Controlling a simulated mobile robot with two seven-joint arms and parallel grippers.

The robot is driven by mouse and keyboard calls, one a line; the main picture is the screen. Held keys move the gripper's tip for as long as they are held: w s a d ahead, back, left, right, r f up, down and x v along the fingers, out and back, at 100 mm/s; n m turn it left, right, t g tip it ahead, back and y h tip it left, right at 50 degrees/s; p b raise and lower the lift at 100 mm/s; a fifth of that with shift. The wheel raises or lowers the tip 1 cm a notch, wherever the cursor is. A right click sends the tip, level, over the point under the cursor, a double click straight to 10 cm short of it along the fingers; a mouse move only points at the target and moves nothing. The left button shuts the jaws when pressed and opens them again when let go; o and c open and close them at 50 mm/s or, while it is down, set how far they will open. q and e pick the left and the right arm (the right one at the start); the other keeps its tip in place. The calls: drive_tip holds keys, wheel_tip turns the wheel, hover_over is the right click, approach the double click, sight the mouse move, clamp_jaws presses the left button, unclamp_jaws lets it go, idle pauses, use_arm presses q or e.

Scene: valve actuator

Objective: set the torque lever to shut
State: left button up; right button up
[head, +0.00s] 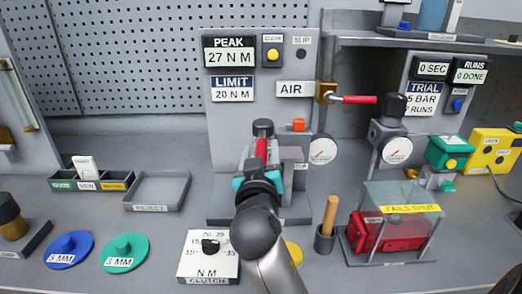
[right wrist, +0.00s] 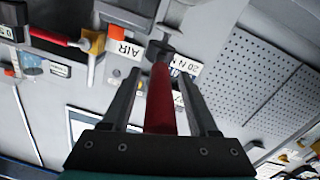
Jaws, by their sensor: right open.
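The torque lever (head: 262,148), a red bar with a dark cap, stands at the middle of the grey test stand (head: 218,160) below the AIR sign. In the right wrist view the red lever (right wrist: 160,98) lies between my fingers, with a visible gap on each side. My right gripper (head: 260,168), teal with dark fingers, is open around the lever; it also shows in the right wrist view (right wrist: 160,78). My right arm hides the stand's lower front. The panel reads PEAK 27 N M (head: 229,57) and LIMIT 20 N M (head: 233,95). My left gripper is out of view.
A red-handled air valve (head: 358,99) sticks out right of the AIR sign. The clutch dial plate (head: 195,265) is left of my forearm. A wooden-handled tool (head: 330,214) and a clear-covered red box (head: 390,235) stand to the right. An empty reject tray (head: 143,190) is left.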

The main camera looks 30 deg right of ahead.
drive_tip(key=shift+c, duration=0.3)
clamp_jaws()
idle(1.0)
